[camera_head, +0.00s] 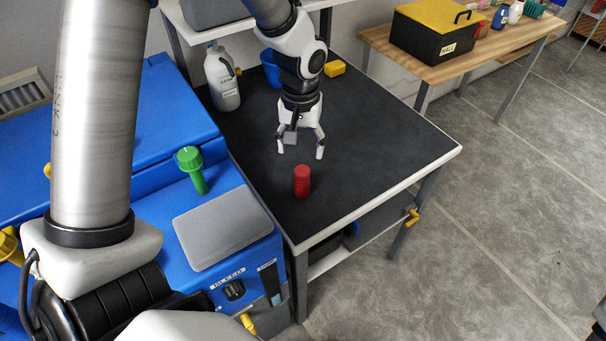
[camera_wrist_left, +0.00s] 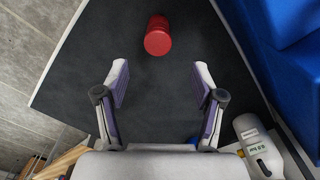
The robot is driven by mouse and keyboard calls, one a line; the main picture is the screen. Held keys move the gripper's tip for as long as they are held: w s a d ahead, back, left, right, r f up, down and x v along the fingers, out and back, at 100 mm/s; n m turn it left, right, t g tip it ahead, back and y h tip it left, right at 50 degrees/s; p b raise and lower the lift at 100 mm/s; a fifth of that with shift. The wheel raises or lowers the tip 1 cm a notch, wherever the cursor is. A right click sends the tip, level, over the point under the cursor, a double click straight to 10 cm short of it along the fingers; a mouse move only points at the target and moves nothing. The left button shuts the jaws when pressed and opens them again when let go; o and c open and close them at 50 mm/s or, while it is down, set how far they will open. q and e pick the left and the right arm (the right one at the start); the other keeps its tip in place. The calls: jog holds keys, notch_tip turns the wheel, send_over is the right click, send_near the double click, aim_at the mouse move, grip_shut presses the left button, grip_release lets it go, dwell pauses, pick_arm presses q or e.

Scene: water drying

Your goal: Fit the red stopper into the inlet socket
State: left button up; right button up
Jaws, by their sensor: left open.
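The red stopper (camera_head: 302,182) stands upright on the dark top of the table (camera_head: 395,135), near its front left part. My left gripper (camera_head: 301,150) points down over the table behind the stopper, with its fingers spread and nothing between them. In the left wrist view the stopper (camera_wrist_left: 158,38) lies beyond the open fingertips (camera_wrist_left: 160,80), roughly centred between them and apart from both. I cannot make out the inlet socket in either view. My right gripper is not in view.
A blue machine (camera_head: 245,254) with a green-knobbed part (camera_head: 190,165) and a grey pad (camera_head: 218,228) stands left of the table. A white bottle (camera_head: 222,85), a blue container (camera_head: 271,68) and a yellow block (camera_head: 335,68) are at the back. The table's right side is clear.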

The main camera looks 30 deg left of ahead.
aim_at(302, 171)
pick_arm(q)
jog(key=f, duration=0.7)
jog(key=shift+s+d+f, duration=0.15)
jog(key=shift+d+f, duration=0.1)
jog(key=shift+f, duration=0.25)
jog(key=shift+r, duration=0.1)
jog(key=c, duration=1.3)
